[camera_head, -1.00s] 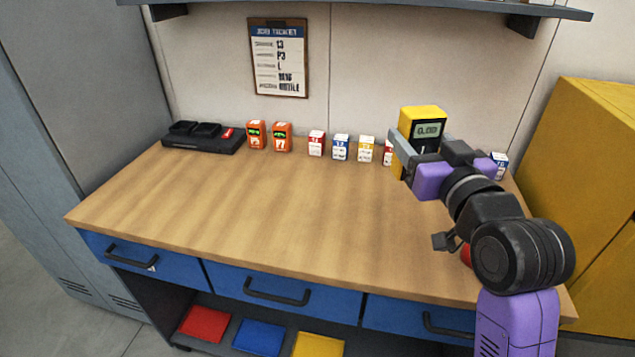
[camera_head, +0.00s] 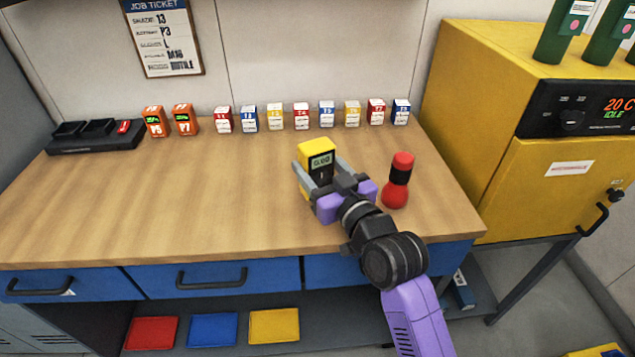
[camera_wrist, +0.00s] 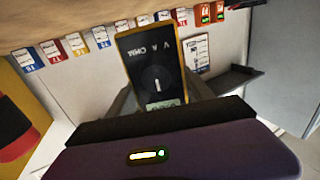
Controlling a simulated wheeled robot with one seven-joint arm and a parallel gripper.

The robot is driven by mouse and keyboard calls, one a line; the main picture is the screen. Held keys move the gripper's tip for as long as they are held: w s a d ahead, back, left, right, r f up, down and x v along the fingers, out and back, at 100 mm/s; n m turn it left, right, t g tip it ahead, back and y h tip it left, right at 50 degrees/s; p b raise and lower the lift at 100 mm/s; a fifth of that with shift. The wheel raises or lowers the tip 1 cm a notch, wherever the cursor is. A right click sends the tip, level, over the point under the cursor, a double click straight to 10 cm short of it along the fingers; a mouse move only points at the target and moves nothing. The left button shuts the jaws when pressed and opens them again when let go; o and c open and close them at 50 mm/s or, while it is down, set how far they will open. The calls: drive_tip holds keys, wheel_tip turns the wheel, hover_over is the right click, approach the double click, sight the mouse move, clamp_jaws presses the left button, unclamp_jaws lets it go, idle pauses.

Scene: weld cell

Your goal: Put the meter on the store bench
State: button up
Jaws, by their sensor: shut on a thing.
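The yellow meter (camera_head: 318,152) with a dark face and a small display is held upright between the fingers of my gripper (camera_head: 318,180), over the right half of the wooden bench (camera_head: 180,205). In the wrist view the meter (camera_wrist: 152,65) stands between the two fingers, its dial facing the camera. My gripper is shut on it. The meter's lower part is hidden behind the gripper, so I cannot tell whether it touches the bench top. No label names this bench as the store bench.
A red and black bottle-like object (camera_head: 397,182) stands just right of my gripper. Several small boxes (camera_head: 301,116) line the back edge. Two orange devices (camera_head: 184,119) and a black charger (camera_head: 95,137) are at left. A yellow oven (camera_head: 530,130) stands right. The bench's left-centre is clear.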

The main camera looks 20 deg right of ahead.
sight(318, 183)
drive_tip(key=shift+f, duration=2.15)
drive_tip(key=shift+b, duration=0.3)
drive_tip(key=shift+f, duration=0.2)
drive_tip(key=o, duration=1.7)
drive_tip(key=shift+o, duration=0.2)
drive_tip(key=shift+r, duration=0.15)
drive_tip(key=s+b, duration=0.2)
drive_tip(key=s, duration=1)
drive_tip(key=shift+d, duration=0.45)
